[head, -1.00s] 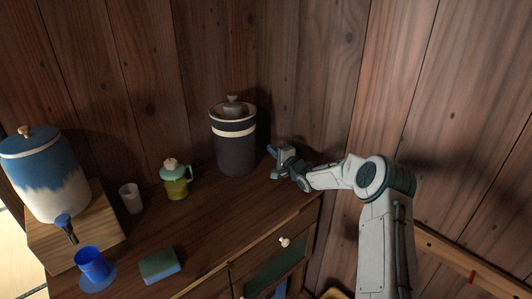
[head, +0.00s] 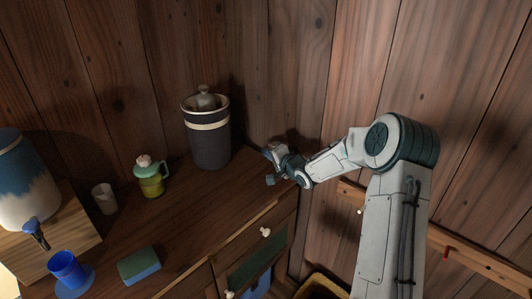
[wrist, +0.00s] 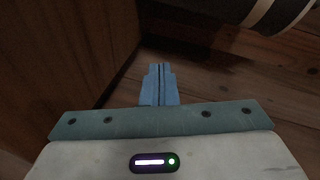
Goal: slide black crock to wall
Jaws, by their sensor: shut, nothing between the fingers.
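The black crock (head: 210,142) stands upright on the wooden cabinet top, near the corner where the plank walls meet. It has pale bands and a lid with a grey knob (head: 204,91). Whether it touches the back wall (head: 150,60) I cannot tell. My gripper (head: 270,166) is shut and empty, to the right of the crock and apart from it, by the cabinet's right end. In the wrist view my shut fingers (wrist: 160,84) point over the wood, and part of the crock (wrist: 268,12) shows at the upper right.
A yellow-green jar (head: 151,181) and a small pale cup (head: 104,199) stand left of the crock. A sponge (head: 139,265), a blue cup (head: 68,268) and a blue-white dispenser (head: 25,180) on a wooden stand are further left. The cabinet top in front of the crock is clear.

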